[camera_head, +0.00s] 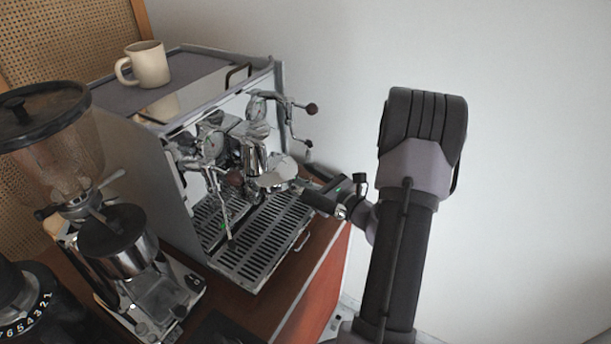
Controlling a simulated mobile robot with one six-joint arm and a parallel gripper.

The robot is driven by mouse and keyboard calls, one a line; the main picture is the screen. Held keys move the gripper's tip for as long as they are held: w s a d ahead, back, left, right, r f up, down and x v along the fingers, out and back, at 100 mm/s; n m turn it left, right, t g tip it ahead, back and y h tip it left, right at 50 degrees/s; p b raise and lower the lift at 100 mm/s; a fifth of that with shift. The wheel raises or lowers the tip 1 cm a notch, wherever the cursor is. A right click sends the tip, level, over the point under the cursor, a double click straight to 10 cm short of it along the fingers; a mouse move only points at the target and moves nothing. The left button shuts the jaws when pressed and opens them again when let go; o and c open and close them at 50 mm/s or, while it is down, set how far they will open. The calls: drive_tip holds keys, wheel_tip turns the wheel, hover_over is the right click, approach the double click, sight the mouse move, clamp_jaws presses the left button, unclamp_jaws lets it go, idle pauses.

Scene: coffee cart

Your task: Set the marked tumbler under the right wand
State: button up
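No marked tumbler can be made out. The espresso machine (150,165) stands on the cart, and its right wand (308,150) hangs at the far end of its front, near a dark knob. The left wand (226,215) hangs over the slotted drip tray (262,240). My gripper (312,194) reaches in from the right towards the group head, above the far part of the drip tray. Its fingers are small and dark, and I cannot tell whether they are open or hold anything.
A cream mug (149,65) stands on top of the machine. A grinder (120,245) with a dark-lidded hopper stands at the left, and another dark appliance (35,305) with a numbered dial is at the lower left. The wooden cart top (285,305) ends at the right.

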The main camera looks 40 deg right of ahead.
drive_tip(key=shift+s+f+b, duration=0.1)
drive_tip(key=shift+f+b, duration=0.2)
drive_tip(key=o, duration=1.5)
drive_tip(key=s+p, duration=0.2)
drive_tip(key=s, duration=1.5)
drive_tip(key=shift+s+d, duration=0.15)
drive_tip(key=shift+s, duration=0.1)
